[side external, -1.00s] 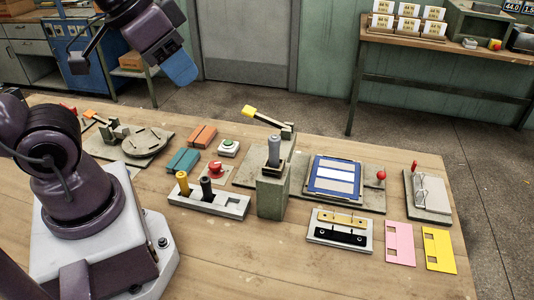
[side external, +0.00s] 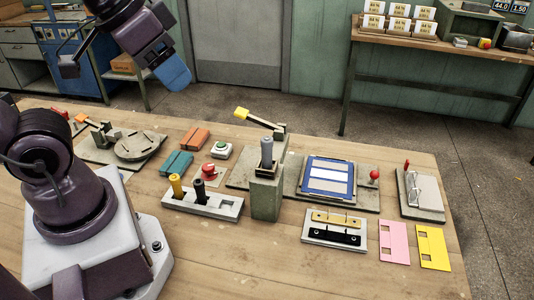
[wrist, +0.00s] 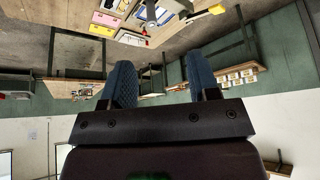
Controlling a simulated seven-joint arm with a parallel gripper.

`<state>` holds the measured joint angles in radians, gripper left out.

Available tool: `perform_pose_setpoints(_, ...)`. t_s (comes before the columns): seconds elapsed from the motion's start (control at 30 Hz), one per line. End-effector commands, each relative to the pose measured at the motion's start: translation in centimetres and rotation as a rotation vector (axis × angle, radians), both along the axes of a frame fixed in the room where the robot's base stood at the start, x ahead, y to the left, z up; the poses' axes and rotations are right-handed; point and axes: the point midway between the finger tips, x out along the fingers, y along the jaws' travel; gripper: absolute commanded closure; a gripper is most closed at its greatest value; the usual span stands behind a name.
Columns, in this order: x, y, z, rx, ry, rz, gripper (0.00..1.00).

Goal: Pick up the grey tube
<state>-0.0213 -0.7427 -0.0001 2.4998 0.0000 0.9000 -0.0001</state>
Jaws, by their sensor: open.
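The grey tube (side external: 266,151) stands upright in the top of a grey-green block (side external: 266,195) near the middle of the table. My gripper (side external: 174,78) is high at the upper left of the side external view, well apart from the tube. Its blue finger pads show in the wrist view (wrist: 160,75), spread apart with nothing between them.
A tray (side external: 228,208) with a yellow tube and a black tube stands left of the block. Behind the block is a lever with a yellow handle (side external: 241,113). A blue-framed panel (side external: 328,177) lies to the right. The front of the wooden table (side external: 240,260) is clear.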

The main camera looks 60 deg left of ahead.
Motion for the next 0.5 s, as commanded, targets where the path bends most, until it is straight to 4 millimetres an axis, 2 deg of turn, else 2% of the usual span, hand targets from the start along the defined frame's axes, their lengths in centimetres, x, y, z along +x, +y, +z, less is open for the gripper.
perform_pose_setpoints(0.17, 0.6, 2.6, -3.7, -0.030, 0.184, 0.135, 0.45)
perform_pose_setpoints(0.23, 0.7, 3.5, -5.8, -0.089, 0.291, 0.216, 0.45)
perform_pose_setpoints(0.37, 0.0, 4.3, -9.7, -0.261, 0.507, 0.383, 0.45)
perform_pose_setpoints(0.5, -1.1, 4.1, -13.2, -0.500, 0.725, 0.572, 0.45)
